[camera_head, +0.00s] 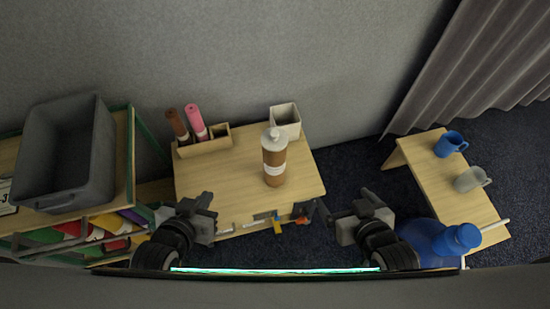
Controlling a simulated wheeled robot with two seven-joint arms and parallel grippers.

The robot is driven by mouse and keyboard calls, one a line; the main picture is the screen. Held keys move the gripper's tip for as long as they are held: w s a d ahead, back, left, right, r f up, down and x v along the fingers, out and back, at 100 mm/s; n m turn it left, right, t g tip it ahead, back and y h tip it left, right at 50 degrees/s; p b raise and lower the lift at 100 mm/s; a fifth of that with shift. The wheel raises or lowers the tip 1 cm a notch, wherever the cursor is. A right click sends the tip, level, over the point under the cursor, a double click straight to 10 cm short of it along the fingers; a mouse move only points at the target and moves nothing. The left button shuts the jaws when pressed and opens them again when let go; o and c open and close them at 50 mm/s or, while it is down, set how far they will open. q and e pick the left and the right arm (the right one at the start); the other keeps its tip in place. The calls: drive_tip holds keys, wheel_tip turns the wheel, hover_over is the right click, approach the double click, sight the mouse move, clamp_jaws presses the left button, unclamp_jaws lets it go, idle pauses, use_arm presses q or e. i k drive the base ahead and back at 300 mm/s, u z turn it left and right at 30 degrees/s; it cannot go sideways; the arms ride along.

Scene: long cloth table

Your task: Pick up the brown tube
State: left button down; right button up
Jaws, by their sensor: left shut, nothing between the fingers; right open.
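A brown tube (177,124) stands tilted in the left part of a wooden holder (204,146) at the back left of the small wooden table. A pink tube (196,122) stands right beside it. My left gripper (203,201) is shut and empty near the table's front left corner, well in front of the holder. My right gripper (369,198) is open and empty, off to the right of the table over the dark floor. The lower end of the brown tube is hidden in the holder.
A brown and white bottle (274,170) stands on the wooden table (225,185), with a white square container (285,122) behind it. A grey bin (65,150) sits on the left shelf. Blue (449,144) and grey (470,180) mugs stand on the right bench. The table's left front is clear.

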sight(274, 163)
drive_tip(key=k, duration=0.4)
drive_tip(key=u, duration=1.6)
drive_tip(key=k, duration=0.8)
drive_tip(key=z, duration=2.35)
drive_tip(key=k, duration=0.85)
drive_tip(key=u, duration=0.35)
